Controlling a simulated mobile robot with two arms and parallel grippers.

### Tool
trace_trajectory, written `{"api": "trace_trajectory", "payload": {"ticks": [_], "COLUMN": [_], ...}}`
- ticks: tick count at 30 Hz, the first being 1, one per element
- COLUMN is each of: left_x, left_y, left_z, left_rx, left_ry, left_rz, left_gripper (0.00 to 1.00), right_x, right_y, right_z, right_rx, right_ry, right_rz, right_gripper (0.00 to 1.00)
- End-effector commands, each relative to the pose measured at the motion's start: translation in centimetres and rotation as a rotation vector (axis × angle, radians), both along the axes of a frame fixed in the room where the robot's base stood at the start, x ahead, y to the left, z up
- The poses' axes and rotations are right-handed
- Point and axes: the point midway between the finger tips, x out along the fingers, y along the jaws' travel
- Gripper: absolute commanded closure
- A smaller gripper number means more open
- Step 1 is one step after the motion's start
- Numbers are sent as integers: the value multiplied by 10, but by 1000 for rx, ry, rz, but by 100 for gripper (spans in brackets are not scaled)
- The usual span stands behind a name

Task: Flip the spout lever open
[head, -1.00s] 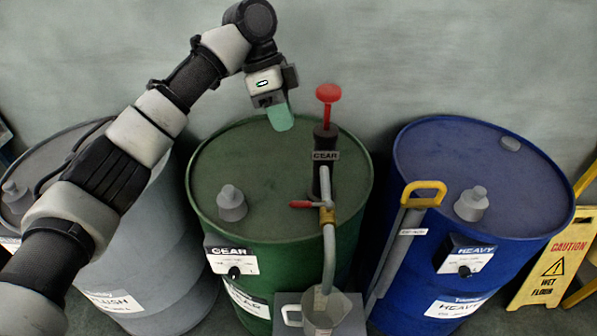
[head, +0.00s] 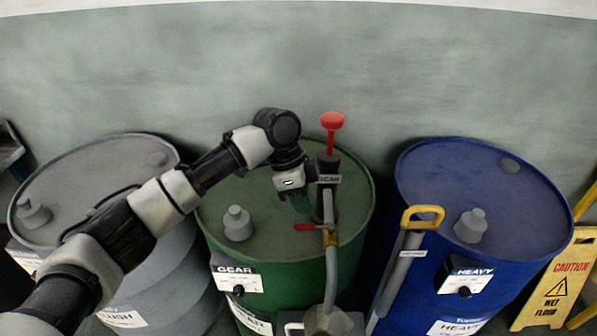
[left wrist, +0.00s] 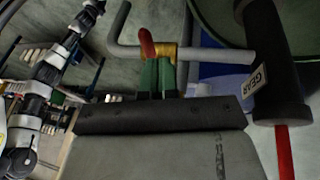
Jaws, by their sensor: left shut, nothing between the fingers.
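The red spout lever (head: 305,227) sticks out to the left of the brass valve (head: 331,238) on the grey spout pipe (head: 331,275) of the GEAR pump. My left gripper (head: 301,205) is low beside the pump body, just above and behind the lever. In the left wrist view its green fingers (left wrist: 156,70) are together with nothing between them. The lever (left wrist: 147,42) shows just beyond the fingertips, beside the brass valve (left wrist: 190,54). I cannot tell whether fingers and lever touch. My right gripper is not in view.
The black pump (head: 325,195) with a red knob (head: 332,121) stands on the green drum (head: 262,245). A funnel-like vessel (head: 328,322) sits below the spout. A blue drum (head: 480,180) stands right, with a yellow-handled pump (head: 423,213) before it. A grey drum (head: 110,180) stands left.

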Motion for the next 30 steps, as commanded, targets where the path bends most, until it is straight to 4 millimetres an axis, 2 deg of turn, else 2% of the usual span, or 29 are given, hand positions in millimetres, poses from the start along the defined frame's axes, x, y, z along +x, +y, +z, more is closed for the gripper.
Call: {"api": "trace_trajectory", "payload": {"ticks": [9, 18, 30], "left_x": [-10, -10, -10], "left_y": [0, 0, 1], "left_z": [-14, -14, -14], "left_rx": [-1, -1, 0], "left_ry": [-1, -1, 0], "left_rz": [0, 1, 67], "left_gripper": [100, 100, 100], "right_x": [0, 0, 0], "right_y": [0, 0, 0], "right_z": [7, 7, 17], "right_rx": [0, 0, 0], "right_ry": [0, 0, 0], "right_rz": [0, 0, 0], "right_gripper": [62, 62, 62]}}
